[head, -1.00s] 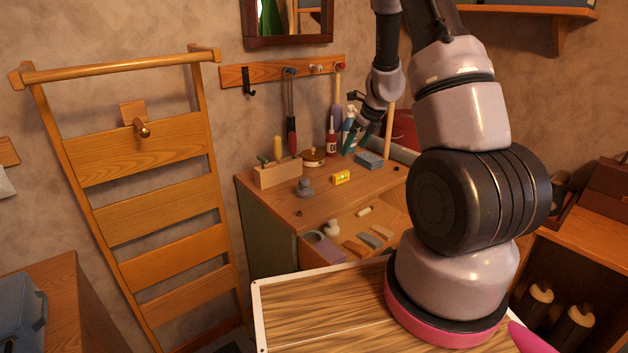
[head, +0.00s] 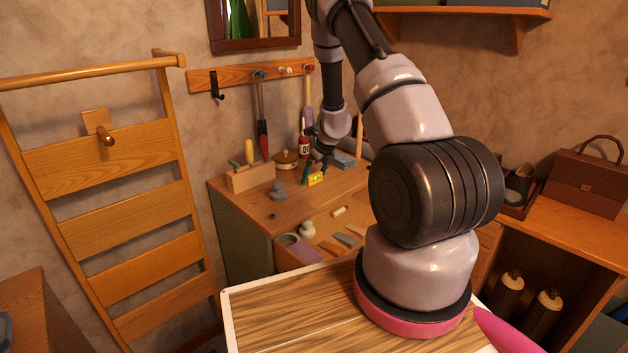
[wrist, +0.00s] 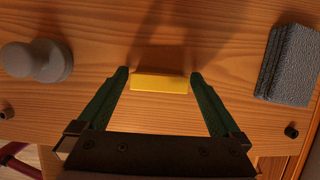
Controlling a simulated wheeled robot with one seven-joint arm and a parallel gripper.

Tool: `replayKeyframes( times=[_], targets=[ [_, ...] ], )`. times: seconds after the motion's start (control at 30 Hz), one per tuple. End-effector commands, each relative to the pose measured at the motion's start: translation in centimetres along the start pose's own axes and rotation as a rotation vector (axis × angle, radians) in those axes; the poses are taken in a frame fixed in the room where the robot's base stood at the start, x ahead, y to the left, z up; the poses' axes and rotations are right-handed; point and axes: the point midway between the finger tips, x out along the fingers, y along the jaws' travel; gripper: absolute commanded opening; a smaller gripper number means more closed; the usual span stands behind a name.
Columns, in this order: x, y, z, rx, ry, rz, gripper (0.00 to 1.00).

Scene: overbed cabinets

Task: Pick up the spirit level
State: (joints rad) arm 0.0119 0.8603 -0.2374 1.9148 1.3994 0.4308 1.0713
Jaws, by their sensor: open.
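The spirit level is a small yellow block (wrist: 160,83) lying on the wooden cabinet top. In the head view the spirit level (head: 315,179) shows a green vial and sits close under my gripper. My gripper (wrist: 159,78) is open, with its two green fingers on either side of the level's ends in the wrist view. A small gap shows between each fingertip and the level. In the head view my gripper (head: 318,165) is small and partly overlaps the level.
A grey rounded object (wrist: 38,62) lies left and a grey block (wrist: 290,65) lies right in the wrist view. An open drawer (head: 325,240) holds several items below the top.

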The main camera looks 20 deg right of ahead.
Motion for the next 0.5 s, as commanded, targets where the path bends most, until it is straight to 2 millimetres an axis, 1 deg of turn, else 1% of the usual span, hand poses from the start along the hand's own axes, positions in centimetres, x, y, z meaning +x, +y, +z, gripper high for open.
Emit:
replayKeyframes(
  times=[0.1,0.27,0.37,0.4,0.43,0.5],
  targets=[
    [0.42,0.04,0.01,-0.001,0.000,0.001,1.00],
    [0.39,0.04,0.02,-0.001,0.000,0.001,1.00],
    [0.38,0.03,0.02,-0.001,0.000,0.001,0.66],
    [0.37,0.03,0.02,-0.001,0.000,0.001,0.50],
    [0.37,0.03,0.02,-0.001,0.000,0.001,0.39],
    [0.36,0.03,0.02,-0.001,-0.001,0.001,0.21]
  ],
)
